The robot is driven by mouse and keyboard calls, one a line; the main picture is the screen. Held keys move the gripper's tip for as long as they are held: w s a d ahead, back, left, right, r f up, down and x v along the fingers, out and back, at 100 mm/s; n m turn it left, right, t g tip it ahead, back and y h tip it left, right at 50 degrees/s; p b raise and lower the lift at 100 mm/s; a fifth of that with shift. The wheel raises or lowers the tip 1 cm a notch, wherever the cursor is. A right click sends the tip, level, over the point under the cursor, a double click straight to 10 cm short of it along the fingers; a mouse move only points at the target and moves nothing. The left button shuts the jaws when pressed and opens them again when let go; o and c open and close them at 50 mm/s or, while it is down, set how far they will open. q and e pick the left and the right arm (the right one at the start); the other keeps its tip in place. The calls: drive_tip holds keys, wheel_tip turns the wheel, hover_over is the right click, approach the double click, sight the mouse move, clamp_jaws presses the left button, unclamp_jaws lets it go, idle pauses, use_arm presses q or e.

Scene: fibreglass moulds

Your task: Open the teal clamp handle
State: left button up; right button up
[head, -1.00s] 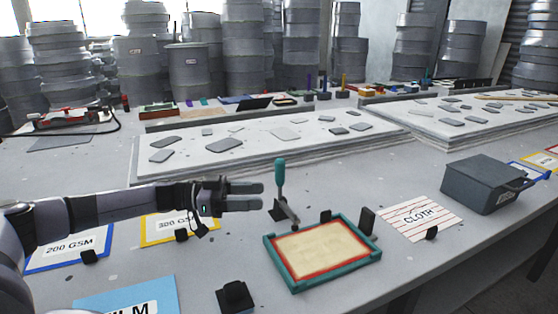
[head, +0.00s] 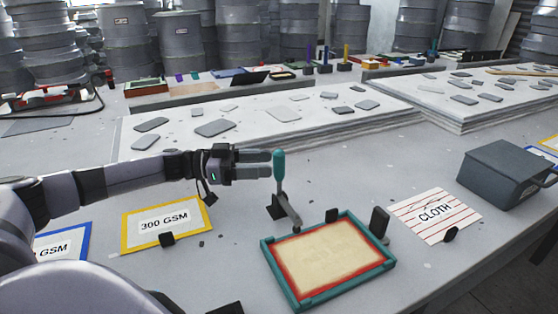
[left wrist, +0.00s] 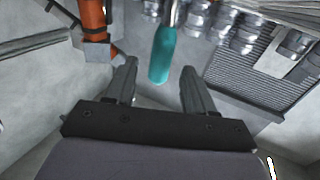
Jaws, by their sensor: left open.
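The teal clamp handle (head: 279,165) stands upright on its dark clamp base (head: 276,212), at the back of the teal-framed mould (head: 273,270) with its red inner edge. My left gripper (head: 270,164) comes from the left at the height of the handle, its fingertips very close to it. In the left wrist view the open fingers (left wrist: 157,88) have the teal handle (left wrist: 162,52) in the gap ahead of them, at about fingertip depth. I cannot tell whether they touch it. My right gripper is not in view.
A striped "CLOTH" card (head: 435,213) and a grey box (head: 507,173) lie to the right. Behind stands a pale slab (head: 250,125) with grey pieces. The bench between slab and mould is mostly clear.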

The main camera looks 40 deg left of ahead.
sight(279, 163)
use_arm(q)
drive_tip(key=shift+x, duration=2.25)
clamp_jaws()
